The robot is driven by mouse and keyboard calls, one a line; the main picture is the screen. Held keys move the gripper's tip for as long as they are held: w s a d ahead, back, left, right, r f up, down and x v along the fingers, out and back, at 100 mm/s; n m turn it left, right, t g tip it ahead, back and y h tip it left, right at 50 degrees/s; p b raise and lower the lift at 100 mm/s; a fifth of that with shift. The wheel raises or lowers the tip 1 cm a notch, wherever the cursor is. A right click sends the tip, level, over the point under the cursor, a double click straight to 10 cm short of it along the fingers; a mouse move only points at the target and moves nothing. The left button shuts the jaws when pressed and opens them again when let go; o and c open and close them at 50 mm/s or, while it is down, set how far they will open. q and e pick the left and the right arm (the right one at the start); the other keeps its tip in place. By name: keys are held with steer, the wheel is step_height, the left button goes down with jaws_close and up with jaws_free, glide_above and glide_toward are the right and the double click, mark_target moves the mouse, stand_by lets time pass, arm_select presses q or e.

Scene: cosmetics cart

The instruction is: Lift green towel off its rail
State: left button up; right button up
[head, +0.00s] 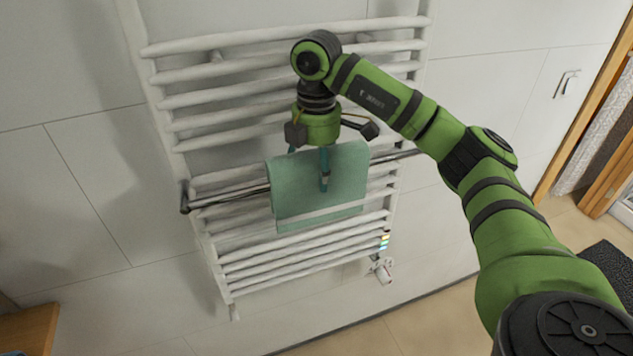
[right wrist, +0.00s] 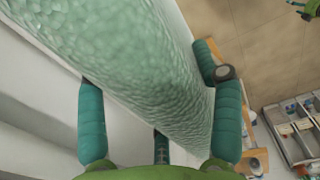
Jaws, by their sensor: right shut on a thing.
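The green towel (head: 318,190) hangs folded over a dark rail (head: 226,196) in front of a white towel radiator (head: 290,258). The rail shows on both sides of it. My right gripper (head: 323,180) points down at the towel from above, with a teal finger in front of the cloth. It is shut on the towel's upper part. In the right wrist view the towel (right wrist: 125,70) fills the space between the teal fingers. The contact on the far side is hidden.
White radiator bars lie close behind the towel. A white valve (head: 383,270) is at the radiator's lower right. A wooden door frame (head: 585,110) and a dark mat (head: 612,268) are at the right. The right wrist view shows a grey cart (right wrist: 292,130) holding small items.

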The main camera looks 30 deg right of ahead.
step_height(320, 180, up, 14)
steer(key=shift+r+p, duration=0.2)
steer(key=shift+p, duration=0.8)
steer(key=s+a+b, duration=0.1)
steer(key=s, duration=0.5)
steer(key=s+a+b, duration=0.2)
steer(key=s, duration=0.3)
steer(key=s+a+b, duration=0.1)
steer(key=s, duration=0.5)
steer(key=shift+s+a, duration=0.15)
steer(key=shift+s, duration=0.15)
steer(key=shift+r+p, duration=0.5)
steer(key=shift+p, duration=0.05)
